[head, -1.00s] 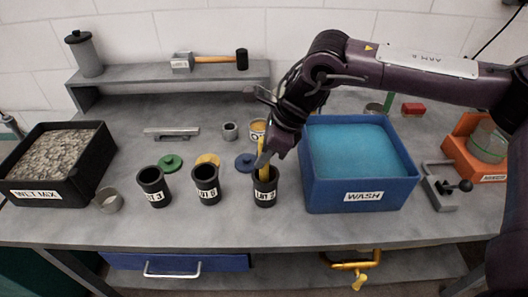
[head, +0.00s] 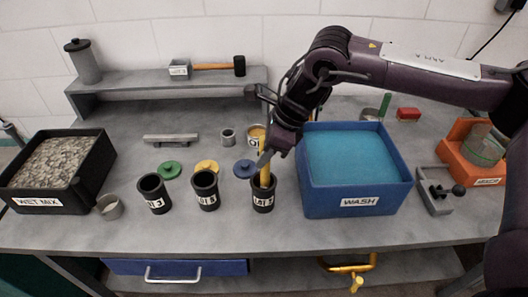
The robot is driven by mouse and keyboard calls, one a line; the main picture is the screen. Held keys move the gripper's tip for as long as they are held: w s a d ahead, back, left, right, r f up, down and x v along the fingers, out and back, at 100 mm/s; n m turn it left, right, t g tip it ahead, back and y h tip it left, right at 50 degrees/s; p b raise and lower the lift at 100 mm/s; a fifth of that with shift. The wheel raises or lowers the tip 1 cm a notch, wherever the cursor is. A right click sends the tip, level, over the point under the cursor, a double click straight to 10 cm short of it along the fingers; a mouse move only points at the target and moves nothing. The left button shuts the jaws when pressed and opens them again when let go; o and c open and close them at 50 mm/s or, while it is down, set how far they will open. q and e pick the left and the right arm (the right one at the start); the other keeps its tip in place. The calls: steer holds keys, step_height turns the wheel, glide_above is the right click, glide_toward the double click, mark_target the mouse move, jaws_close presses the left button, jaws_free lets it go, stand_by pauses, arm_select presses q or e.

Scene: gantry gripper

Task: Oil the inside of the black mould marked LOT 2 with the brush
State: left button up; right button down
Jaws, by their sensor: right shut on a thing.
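Three black moulds stand in a row: a left one (head: 154,194), a middle one (head: 205,190) and a right one (head: 262,197). Each has a white LOT label; the digits are too blurred to read surely. My right gripper (head: 265,160) is shut on the yellow handle of the brush (head: 265,176), just above the right mould. The brush points down into that mould's mouth. Its bristles are hidden inside, so I cannot tell whether they touch the wall. My left gripper is not in view.
Green (head: 169,169), yellow (head: 207,167) and blue (head: 245,168) lids lie behind the moulds. A yellow-rimmed can (head: 256,131) stands partly behind my gripper. The blue WASH tub (head: 357,207) is close on the right, the black WET MIX tray (head: 88,180) at left.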

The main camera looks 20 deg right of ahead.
mark_target(262, 138)
steer(key=shift+w+f+b, duration=0.2)
steer(key=shift+f+b, duration=0.35)
steer(key=shift+f, duration=0.25)
steer(key=shift+w+f+b, duration=0.15)
steer(key=shift+f+b, duration=0.4)
steer(key=shift+f, duration=0.2)
steer(key=shift+r, duration=0.2)
steer(key=shift+s+a+r+p, duration=0.15)
steer(key=shift+s+r+p, duration=0.05)
steer(key=shift+r+p, duration=0.45)
steer(key=shift+s+a+r+p, duration=0.15)
steer(key=shift+r+p, duration=0.3)
steer(key=shift+r, duration=0.3)
steer(key=shift+r+p, duration=2.85)
steer(key=shift+r, duration=1.25)
